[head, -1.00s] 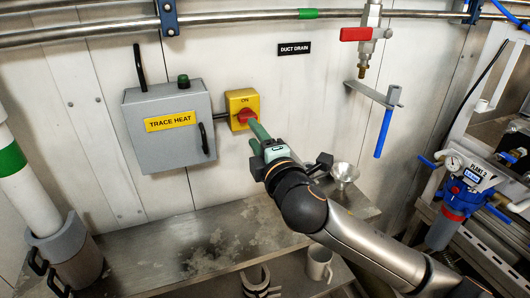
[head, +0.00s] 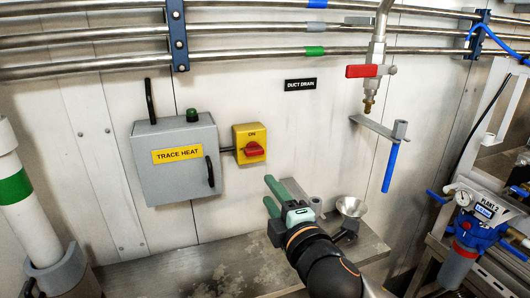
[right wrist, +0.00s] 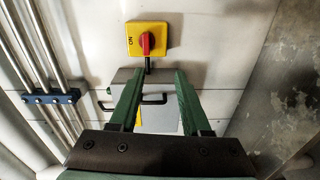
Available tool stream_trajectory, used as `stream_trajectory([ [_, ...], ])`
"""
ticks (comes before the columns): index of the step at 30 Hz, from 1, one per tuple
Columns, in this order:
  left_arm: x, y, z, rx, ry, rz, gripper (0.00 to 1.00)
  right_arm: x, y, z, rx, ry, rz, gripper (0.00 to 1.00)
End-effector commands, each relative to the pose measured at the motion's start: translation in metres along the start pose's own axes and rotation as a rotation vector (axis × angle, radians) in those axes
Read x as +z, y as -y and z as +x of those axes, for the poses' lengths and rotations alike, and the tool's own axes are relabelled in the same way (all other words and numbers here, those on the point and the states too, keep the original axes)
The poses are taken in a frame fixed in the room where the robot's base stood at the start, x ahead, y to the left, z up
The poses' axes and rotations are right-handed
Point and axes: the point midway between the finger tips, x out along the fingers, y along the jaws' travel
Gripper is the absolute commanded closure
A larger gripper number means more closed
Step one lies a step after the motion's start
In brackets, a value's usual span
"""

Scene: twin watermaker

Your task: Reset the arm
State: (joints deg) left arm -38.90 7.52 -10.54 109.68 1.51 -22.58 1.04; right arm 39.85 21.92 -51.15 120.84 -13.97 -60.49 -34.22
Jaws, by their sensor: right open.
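My right gripper (head: 270,193) is open and empty, with green fingers, in front of the wall and below the yellow switch box. In the right wrist view its two fingers (right wrist: 155,95) stand apart with nothing between them. The yellow switch box with a red knob (head: 253,149) is on the wall, apart from the fingers; it also shows in the right wrist view (right wrist: 147,42). The grey trace heat box (head: 177,180) hangs to its left, with a green button on top. My left gripper is not in view.
A metal bench (head: 228,268) lies below, with a small funnel (head: 351,206) behind my right wrist. A red-handled valve (head: 368,71) and a bracket with a blue handle (head: 390,168) are to the right. A blue filter unit (head: 470,235) stands far right. Pipes cross the top.

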Motion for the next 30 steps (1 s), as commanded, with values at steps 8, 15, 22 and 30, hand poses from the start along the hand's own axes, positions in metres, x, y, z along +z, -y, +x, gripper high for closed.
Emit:
stream_trajectory([
  [8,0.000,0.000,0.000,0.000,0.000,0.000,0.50,0.016,0.125,-0.015,-0.212,0.019,0.468,0.53],
  [15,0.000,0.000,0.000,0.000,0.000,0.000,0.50,0.038,0.240,-0.063,-0.357,0.146,0.892,0.53],
  [22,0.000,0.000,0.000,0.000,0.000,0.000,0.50,0.062,0.346,-0.147,-0.440,0.364,1.255,0.53],
  [30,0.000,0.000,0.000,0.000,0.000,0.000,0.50,0.082,0.416,-0.242,-0.453,0.596,1.497,0.53],
])
